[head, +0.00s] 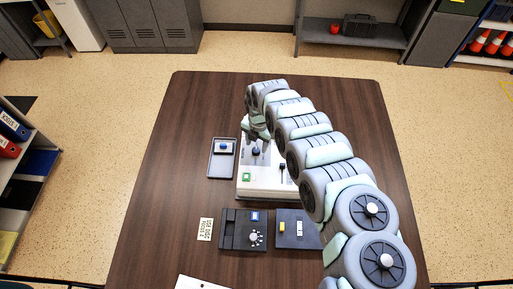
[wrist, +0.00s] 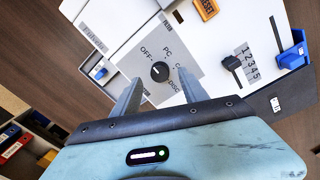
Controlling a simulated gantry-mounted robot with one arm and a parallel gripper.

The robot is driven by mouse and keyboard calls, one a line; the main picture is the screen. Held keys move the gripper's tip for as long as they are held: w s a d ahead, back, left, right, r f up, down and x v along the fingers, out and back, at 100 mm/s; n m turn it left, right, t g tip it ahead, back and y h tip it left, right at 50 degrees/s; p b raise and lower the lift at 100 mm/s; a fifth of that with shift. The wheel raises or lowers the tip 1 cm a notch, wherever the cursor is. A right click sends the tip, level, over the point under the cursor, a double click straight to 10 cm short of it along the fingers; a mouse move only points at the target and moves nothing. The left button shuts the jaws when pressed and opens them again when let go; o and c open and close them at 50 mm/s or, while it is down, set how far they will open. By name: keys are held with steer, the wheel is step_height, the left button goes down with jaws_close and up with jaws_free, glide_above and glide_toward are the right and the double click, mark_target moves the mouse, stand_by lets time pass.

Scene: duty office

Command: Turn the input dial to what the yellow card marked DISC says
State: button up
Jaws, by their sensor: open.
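The input dial (wrist: 160,71) is a round black knob on a grey plate of a white console, in the wrist view. Labels around it read OFF, PC, one partly hidden starting with C, and DISC. I cannot tell surely which label it points at. My gripper (wrist: 159,78) is open, with one finger on each side of the dial; contact is unclear. In the head view my gripper (head: 258,135) is over the far part of the console (head: 262,190), partly hidden by my arm. A pale yellow card (head: 205,229) lies on the table at left; its writing is too small to read.
A tray with a blue-topped item (head: 222,146) stands left of the console. A black box with another knob (head: 255,237) and a dark plate with yellow and white blocks (head: 298,228) lie nearer. The console also has a black slider (wrist: 230,62) beside a numbered scale.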

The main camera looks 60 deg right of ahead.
mark_target(256, 149)
steer(key=shift+w+f, duration=0.1)
steer(key=shift+f, duration=1.5)
steer(key=shift+c, duration=0.4)
jaws_close()
